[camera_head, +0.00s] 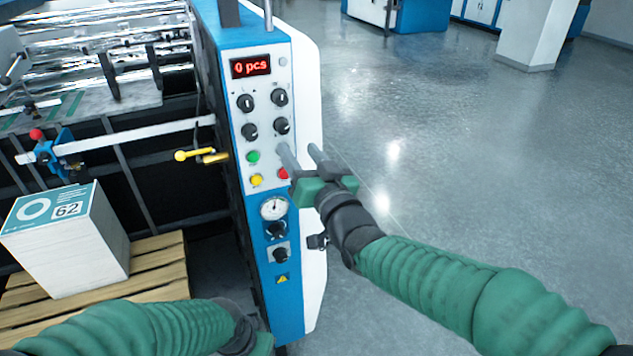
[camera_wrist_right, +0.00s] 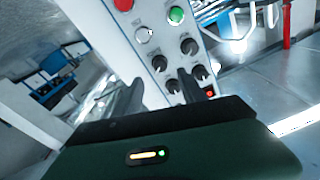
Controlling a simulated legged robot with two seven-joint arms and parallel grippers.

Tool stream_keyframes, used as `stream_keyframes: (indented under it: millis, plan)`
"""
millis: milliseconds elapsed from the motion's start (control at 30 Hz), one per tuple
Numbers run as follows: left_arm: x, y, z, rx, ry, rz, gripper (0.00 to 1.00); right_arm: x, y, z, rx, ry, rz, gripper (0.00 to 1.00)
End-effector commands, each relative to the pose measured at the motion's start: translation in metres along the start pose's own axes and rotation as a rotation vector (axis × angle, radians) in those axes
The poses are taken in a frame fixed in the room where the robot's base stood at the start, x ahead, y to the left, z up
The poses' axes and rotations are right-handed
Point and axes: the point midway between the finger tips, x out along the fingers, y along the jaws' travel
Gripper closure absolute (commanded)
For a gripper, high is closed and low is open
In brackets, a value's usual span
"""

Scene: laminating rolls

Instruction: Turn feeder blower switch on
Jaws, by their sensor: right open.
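The blue-and-white control panel (camera_head: 267,170) carries two rows of black rotary switches: upper left (camera_head: 245,103), upper right (camera_head: 279,97), lower left (camera_head: 250,131) and lower right (camera_head: 282,126). Labels are too small to tell which is the feeder blower switch. My right gripper (camera_head: 299,150) is open and empty, its fingers near the panel's right edge below the lower-right switch. In the right wrist view, the fingers (camera_wrist_right: 162,92) point toward the switches, with one finger overlapping the switch area; contact cannot be told. Of my left gripper (camera_head: 262,344), only the base shows at the bottom edge.
A red display (camera_head: 251,66) reads "0 pcs". Below the switches are green (camera_head: 253,157), yellow (camera_head: 257,181) and red (camera_head: 283,173) buttons and a gauge (camera_head: 273,208). The floor right is open.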

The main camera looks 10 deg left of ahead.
Motion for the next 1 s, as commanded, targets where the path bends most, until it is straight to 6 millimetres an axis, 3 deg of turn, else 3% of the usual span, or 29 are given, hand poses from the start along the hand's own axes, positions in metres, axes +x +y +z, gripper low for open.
stream_keyframes:
  millis: [100, 300, 467, 767, 867, 967, 1000]
  plan:
    - [0.01, 0.0, 0.002, 0.0, 0.0, 0.0, 0.64, -0.036, 0.002, 0.002, -0.006, 0.001, 0.002, 0.52]
    - [0.013, 0.0, 0.003, 0.0, 0.0, 0.0, 0.64, -0.077, 0.001, 0.001, -0.004, 0.0, 0.001, 0.52]
    - [0.013, 0.0, 0.003, 0.0, 0.0, 0.0, 0.64, -0.088, 0.001, 0.001, 0.001, -0.002, 0.001, 0.52]
    - [0.013, 0.0, 0.003, 0.0, 0.0, 0.0, 0.64, -0.089, 0.005, 0.004, -0.001, -0.012, 0.012, 0.52]
    - [0.013, 0.0, 0.003, 0.0, 0.0, 0.0, 0.64, -0.097, 0.034, 0.025, -0.016, -0.084, 0.085, 0.52]
    - [0.013, 0.0, 0.003, 0.0, 0.0, 0.0, 0.64, -0.122, 0.089, 0.068, -0.038, -0.242, 0.229, 0.52]
    - [0.013, 0.0, 0.003, 0.0, 0.0, 0.0, 0.64, -0.139, 0.114, 0.089, -0.045, -0.323, 0.295, 0.52]
